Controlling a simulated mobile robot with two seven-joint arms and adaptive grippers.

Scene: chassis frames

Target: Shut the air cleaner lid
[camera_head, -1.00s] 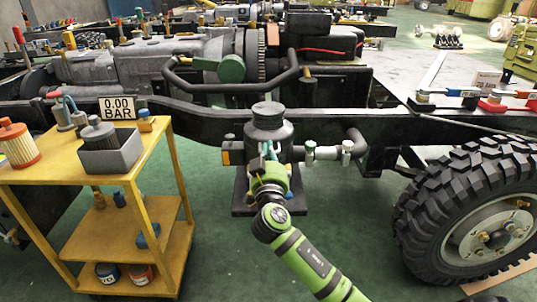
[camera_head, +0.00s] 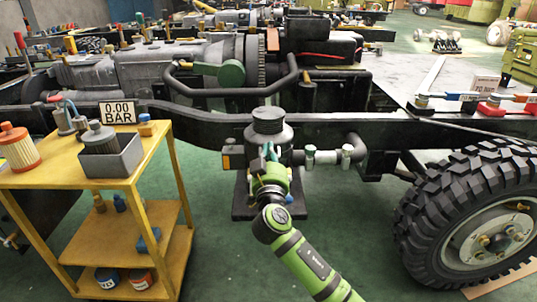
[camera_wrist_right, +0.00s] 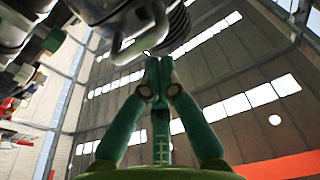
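The air cleaner (camera_head: 270,138) is a dark canister with a ribbed upper part, mounted on the near side of the chassis frame in the head view. I cannot tell clearly how its lid sits. My right gripper (camera_head: 268,160) is at the canister's front, its fingers pointing up and partly blending with it. In the right wrist view the green fingers of my right gripper (camera_wrist_right: 159,62) meet at the tips, with nothing visible between them. A grey metal loop (camera_wrist_right: 140,32) and a dark ribbed part (camera_wrist_right: 176,28) are just above the tips. My left gripper is not in view.
A large tyre (camera_head: 425,225) stands at right.

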